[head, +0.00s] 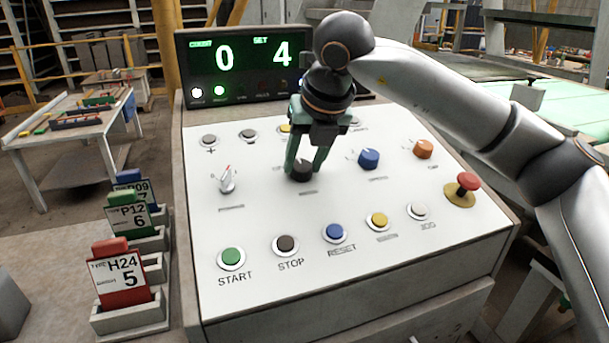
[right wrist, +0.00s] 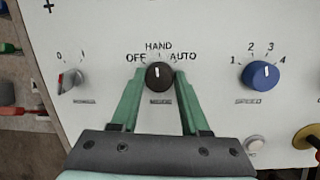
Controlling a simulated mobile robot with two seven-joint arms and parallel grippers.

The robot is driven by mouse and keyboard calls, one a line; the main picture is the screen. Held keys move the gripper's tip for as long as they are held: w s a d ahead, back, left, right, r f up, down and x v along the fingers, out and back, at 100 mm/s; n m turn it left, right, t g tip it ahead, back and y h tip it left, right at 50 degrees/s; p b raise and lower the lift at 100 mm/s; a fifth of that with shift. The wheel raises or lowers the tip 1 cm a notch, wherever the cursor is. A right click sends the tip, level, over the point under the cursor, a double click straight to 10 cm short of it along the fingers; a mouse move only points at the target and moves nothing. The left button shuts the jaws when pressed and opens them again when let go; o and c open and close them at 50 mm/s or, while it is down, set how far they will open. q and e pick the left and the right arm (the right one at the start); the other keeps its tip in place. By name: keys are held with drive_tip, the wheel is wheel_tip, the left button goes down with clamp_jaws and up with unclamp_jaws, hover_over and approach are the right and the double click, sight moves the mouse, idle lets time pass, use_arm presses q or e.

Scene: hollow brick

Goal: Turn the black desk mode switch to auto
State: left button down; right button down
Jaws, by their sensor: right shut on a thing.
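The black mode switch (head: 301,174) is a round knob on the white desk panel. In the right wrist view the black knob (right wrist: 159,77) has a white pointer mark that points up, about at HAND. OFF is printed to its left and AUTO to its right. My right gripper (head: 304,168) reaches down from above, its green fingers on either side of the knob and shut on it. In the right wrist view the fingers (right wrist: 159,80) flank the knob left and right. My left gripper is not in view.
A white-pointer power switch (head: 227,182) is left of the knob, and a blue speed knob (head: 369,159) is right. An orange knob (head: 423,149) and red mushroom button (head: 467,183) are farther right. Push buttons line the front, including green START (head: 232,258). A display (head: 240,60) stands behind.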

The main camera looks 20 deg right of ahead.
drive_tip(key=shift+f+m+b, duration=0.15)
drive_tip(key=shift+m+b, duration=0.5)
drive_tip(key=shift+m, duration=0.35)
drive_tip(key=shift+m+h+b, duration=0.3)
drive_tip(key=shift+m+b, duration=0.05)
drive_tip(key=shift+m, duration=0.15)
drive_tip(key=shift+m+b, duration=0.5)
drive_tip(key=shift+m, duration=0.4)
drive_tip(key=shift+m+h+b, duration=0.4)
drive_tip(key=shift+m+b, duration=0.1)
drive_tip(key=shift+m, duration=0.5)
drive_tip(key=m+b, duration=0.1)
drive_tip(key=m, duration=0.2)
drive_tip(key=shift+a+h, duration=0.1)
drive_tip(key=shift+h, duration=0.2)
drive_tip(key=shift+m+b, duration=0.3)
drive_tip(key=shift+m, duration=0.2)
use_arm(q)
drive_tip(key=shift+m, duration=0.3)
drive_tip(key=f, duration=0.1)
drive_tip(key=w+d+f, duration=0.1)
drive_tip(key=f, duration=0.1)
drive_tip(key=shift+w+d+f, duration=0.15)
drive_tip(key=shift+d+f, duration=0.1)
use_arm(e)
drive_tip(key=shift+r+m, duration=0.2)
drive_tip(key=shift+m, duration=0.1)
